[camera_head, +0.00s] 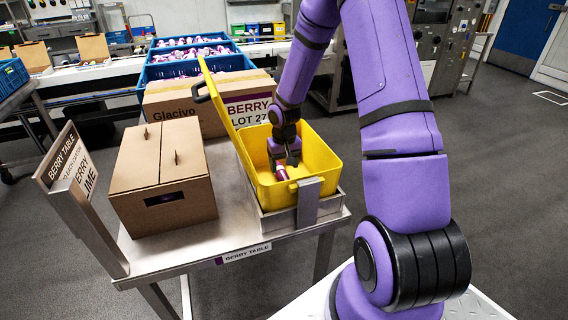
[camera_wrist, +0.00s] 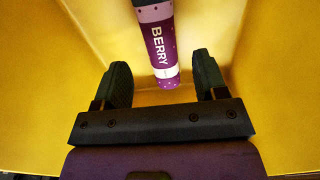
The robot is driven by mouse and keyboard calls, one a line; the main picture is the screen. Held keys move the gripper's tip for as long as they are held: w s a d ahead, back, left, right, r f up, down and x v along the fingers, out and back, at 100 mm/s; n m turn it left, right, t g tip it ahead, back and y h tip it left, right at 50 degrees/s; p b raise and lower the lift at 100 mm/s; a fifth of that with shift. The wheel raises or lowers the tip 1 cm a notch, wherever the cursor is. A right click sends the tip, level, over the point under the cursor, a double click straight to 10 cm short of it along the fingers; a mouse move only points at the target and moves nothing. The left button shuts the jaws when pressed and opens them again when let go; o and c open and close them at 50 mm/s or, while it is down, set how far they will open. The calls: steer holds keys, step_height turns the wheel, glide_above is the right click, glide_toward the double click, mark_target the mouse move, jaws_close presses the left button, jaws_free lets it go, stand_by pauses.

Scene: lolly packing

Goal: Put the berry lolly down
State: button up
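The berry lolly (camera_wrist: 160,45) is a purple tube with a white "BERRY" print and a white band. It is inside the yellow box (camera_head: 272,197), whose lid stands open at the left. In the head view the lolly (camera_head: 282,174) shows small, close by my fingertips. My gripper (camera_head: 286,162) reaches down into the box. In the wrist view my gripper (camera_wrist: 162,82) has its two dark fingers wide apart, with gaps between each finger and the lolly. The lolly's far end is cut off by the frame. I cannot tell whether it rests on the box floor.
The yellow box sits in a metal holder on the berry table (camera_head: 235,236). A closed cardboard carton (camera_head: 160,185) stands left of it, and a larger "BERRY LOT 27" carton (camera_head: 190,125) behind. Signs (camera_head: 68,170) rise at the table's left edge. Blue crates (camera_head: 200,66) stand farther back.

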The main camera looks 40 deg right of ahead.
mark_target(284, 176)
steer(key=shift+r, duration=0.1)
step_height(284, 176, up, 13)
steer(key=s+a+r+t+h, duration=0.1)
steer(key=s+a+r, duration=0.2)
steer(key=s+r, duration=0.15)
steer(key=s+a+r+n, duration=0.1)
steer(key=s+a+r, duration=0.15)
steer(key=r, duration=0.35)
steer(key=s+a+r+t+h, duration=0.1)
steer(key=s+a+r, duration=0.25)
steer(key=r, duration=0.25)
steer(key=s+a+r+n+t+y, duration=0.1)
steer(key=s+a+r, duration=0.1)
steer(key=s, duration=0.6)
steer(key=s+a+r+n+t+y, duration=0.1)
steer(key=s+r, duration=0.3)
steer(key=s, duration=0.5)
steer(key=shift+a+r+t, duration=0.2)
steer(key=shift+a+t, duration=0.4)
steer(key=shift+a, duration=0.1)
